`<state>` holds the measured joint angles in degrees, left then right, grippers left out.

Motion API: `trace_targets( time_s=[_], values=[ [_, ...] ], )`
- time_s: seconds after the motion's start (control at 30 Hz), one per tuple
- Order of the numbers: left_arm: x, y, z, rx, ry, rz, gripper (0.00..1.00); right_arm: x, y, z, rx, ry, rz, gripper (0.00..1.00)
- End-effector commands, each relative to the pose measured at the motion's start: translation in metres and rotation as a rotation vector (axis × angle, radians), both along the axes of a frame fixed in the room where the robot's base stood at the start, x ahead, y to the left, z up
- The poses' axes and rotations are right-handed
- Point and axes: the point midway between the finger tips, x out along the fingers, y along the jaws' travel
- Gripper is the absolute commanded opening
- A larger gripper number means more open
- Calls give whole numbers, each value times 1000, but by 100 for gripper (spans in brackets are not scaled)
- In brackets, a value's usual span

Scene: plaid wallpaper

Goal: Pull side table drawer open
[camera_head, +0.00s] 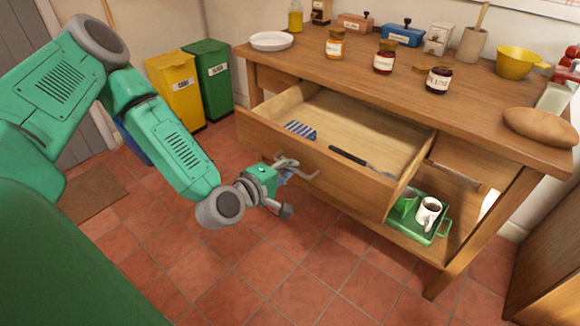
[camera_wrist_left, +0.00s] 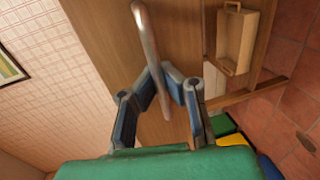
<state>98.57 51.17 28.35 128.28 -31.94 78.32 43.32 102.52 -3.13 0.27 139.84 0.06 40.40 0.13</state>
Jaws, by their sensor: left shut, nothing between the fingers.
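The side table drawer (camera_head: 300,160) is pulled well out of the wooden table (camera_head: 430,105) in the head view. A blue-striped object (camera_head: 300,130) and a dark-handled utensil (camera_head: 350,156) lie inside. My left gripper (camera_head: 286,174) is at the drawer's front, beside the metal handle (camera_head: 310,176), and covers part of it. In the left wrist view, the handle (camera_wrist_left: 148,40) runs down to my left gripper's fingers (camera_wrist_left: 176,85), which are shut with nothing between them. Whether they touch the handle is unclear. My right gripper is not in view.
Several jars, a plate (camera_head: 271,41), a yellow bowl (camera_head: 516,62) and a bread loaf (camera_head: 540,126) stand on the tabletop. A green tray (camera_head: 437,235) with mugs is on the lower shelf. Yellow (camera_head: 177,90) and green (camera_head: 208,80) bins stand behind. The tiled floor in front is clear.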

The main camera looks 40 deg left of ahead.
Motion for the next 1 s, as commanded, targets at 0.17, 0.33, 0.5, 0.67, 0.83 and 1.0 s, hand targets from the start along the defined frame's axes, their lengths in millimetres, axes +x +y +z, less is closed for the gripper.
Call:
trace_targets(
  time_s=[0.17,0.33,0.5,0.67,0.83,1.0],
  values=[
    [-3,0,-5,2,13,-2,29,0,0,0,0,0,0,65],
    [-2,0,-2,1,7,-1,29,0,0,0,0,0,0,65],
    [-4,0,-1,0,5,-1,29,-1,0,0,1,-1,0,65],
    [-23,2,3,-2,7,1,29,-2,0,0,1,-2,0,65],
    [-52,5,8,-2,8,-1,29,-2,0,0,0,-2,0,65],
    [-70,6,11,-1,9,-2,29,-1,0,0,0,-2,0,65]
  ],
)
